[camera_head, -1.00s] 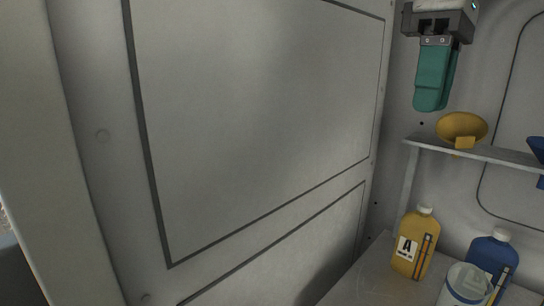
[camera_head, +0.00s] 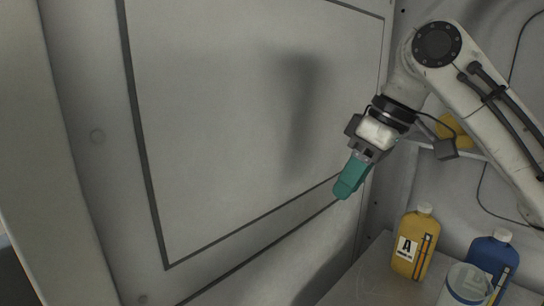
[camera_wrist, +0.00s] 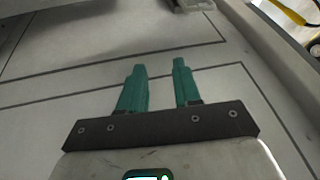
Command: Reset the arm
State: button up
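My gripper (camera_head: 347,190) has teal fingers and points down and to the left in front of the pale panelled wall in the head view. It is above and to the left of the yellow bottle. In the wrist view my gripper (camera_wrist: 157,68) shows two teal fingers spread apart with nothing between them. The pale wall with dark seams lies beyond the fingertips. My arm reaches in from the right side of the head view.
A yellow funnel (camera_head: 455,130) on a shelf is partly hidden behind my arm. The space before the wall panel is clear.

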jog(key=a+f+m+t+y, duration=0.2)
jog(key=a+f+m+y, duration=0.1)
jog(key=f, duration=1.4)
jog(key=s+d+f+m, duration=0.15)
jog(key=s+f, duration=0.25)
jog(key=f, duration=0.4)
jog(key=s+d+f+m, duration=0.1)
jog(key=s+f+m, duration=0.1)
jog(key=s+f, duration=0.35)
jog(key=s+d+f+m+h, duration=0.1)
jog(key=s+d+f+h, duration=0.1)
jog(key=s+d+f, duration=0.3)
jog(key=s+d+f+m+g+h, duration=0.1)
jog(key=s+d+f, duration=0.4)
jog(key=s, duration=0.8)
jog(key=s+d+f+m+g+h, duration=0.1)
jog(key=s+d+f+m+h, duration=0.1)
jog(key=s+d+f+h, duration=0.2)
jog(key=s+d+f, duration=0.1)
jog(key=s+f, duration=0.2)
jog(key=s, duration=0.2)
jog(key=shift+m+h, duration=0.3)
jog(key=shift+m, duration=0.05)
jog(key=shift+o, duration=0.6)
